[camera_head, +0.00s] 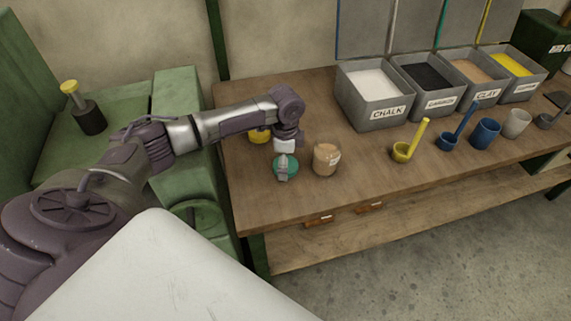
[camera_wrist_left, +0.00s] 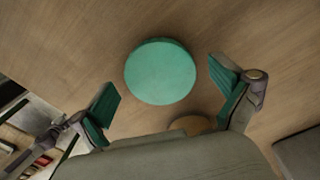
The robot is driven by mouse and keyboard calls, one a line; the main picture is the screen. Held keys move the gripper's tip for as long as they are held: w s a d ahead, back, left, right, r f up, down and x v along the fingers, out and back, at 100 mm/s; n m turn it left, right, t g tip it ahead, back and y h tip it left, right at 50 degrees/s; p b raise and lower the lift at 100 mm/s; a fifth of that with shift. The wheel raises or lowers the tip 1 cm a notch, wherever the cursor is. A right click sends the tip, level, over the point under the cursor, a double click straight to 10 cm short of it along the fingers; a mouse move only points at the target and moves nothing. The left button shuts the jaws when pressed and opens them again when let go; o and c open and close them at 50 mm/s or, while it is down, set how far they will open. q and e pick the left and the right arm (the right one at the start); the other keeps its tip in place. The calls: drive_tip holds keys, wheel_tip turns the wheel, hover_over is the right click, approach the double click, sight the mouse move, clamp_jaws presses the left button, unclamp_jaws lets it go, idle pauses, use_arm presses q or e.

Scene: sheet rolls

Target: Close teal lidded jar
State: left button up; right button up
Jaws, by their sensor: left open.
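A round teal piece (camera_head: 293,168), which looks like a lid, is near the front left of the wooden table. In the left wrist view it is a flat teal disc (camera_wrist_left: 160,72) with a thin side edge. I cannot tell whether it lies loose or covers something. Beside it stands a tan jar (camera_head: 326,159) with a pale label; the tan round shape (camera_wrist_left: 190,124) in the left wrist view is partly hidden by my gripper. My left gripper (camera_wrist_left: 166,86) is open above the disc, its teal-padded fingers apart on either side, touching nothing visible. My right gripper is not in view.
A yellow item (camera_head: 259,135) is partly hidden behind my left arm. Labelled grey bins (camera_head: 372,113) line the table's back. A yellow scoop (camera_head: 404,151), a blue scoop (camera_head: 449,141) and a blue cup (camera_head: 484,134) stand to the right. The table front between jar and scoop is clear.

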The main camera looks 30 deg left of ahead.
use_arm(q)
drive_tip(key=c, duration=0.9)
drive_tip(key=shift+r, duration=0.15)
wheel_tip(320, 180, up, 10)
drive_tip(key=shift+b, duration=0.35)
